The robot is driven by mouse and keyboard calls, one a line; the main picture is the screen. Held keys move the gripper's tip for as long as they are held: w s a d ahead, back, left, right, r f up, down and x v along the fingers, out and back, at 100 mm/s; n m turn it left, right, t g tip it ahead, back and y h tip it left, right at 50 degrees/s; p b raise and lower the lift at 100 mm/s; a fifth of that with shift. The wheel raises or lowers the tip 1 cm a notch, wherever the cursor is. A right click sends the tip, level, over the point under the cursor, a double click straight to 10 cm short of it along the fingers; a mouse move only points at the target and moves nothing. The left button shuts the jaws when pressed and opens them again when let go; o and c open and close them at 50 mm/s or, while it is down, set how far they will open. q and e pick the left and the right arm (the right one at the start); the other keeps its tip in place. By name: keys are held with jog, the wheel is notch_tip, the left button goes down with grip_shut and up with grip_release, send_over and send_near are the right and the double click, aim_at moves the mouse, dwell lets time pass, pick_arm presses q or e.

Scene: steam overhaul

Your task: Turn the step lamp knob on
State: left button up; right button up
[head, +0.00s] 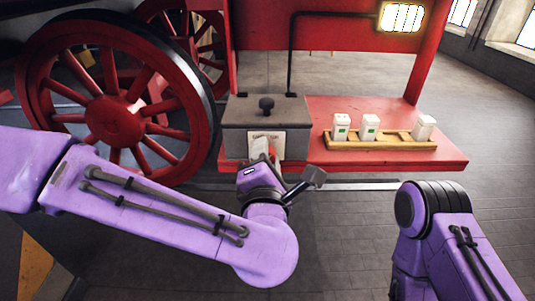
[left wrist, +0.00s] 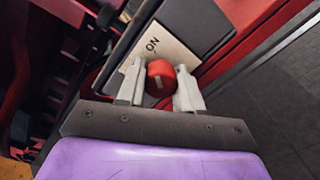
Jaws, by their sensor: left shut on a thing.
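The red step lamp knob (head: 274,151) sits on a pale plate (head: 279,138) on the front of a grey box (head: 237,112). In the left wrist view the round knob (left wrist: 160,77) lies between the two pale fingers of my left gripper (left wrist: 159,71), which is shut on it. The word ON shows on the plate (left wrist: 151,46) just beyond the knob. In the head view my left gripper (head: 266,152) reaches the plate and partly hides the knob. A lamp (head: 402,17) at the top right glows brightly. My right arm shows at the lower right, with its gripper out of sight.
A red step (head: 385,157) holds a yellow tray (head: 385,145) with several white blocks. A black knob (head: 266,103) stands on the grey box. Large red spoked wheels (head: 112,118) are at the left. The tiled floor at the right is clear.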

pick_arm(q)
jog(key=shift+f, duration=0.1)
dwell(0.3)
jog(key=o, duration=1)
jog(key=shift+o, duration=0.2)
jog(key=shift+s, duration=0.15)
jog(key=s+b, duration=0.2)
jog(key=s, duration=0.8)
jog(key=shift+s+r, duration=0.15)
jog(key=shift+r, duration=0.05)
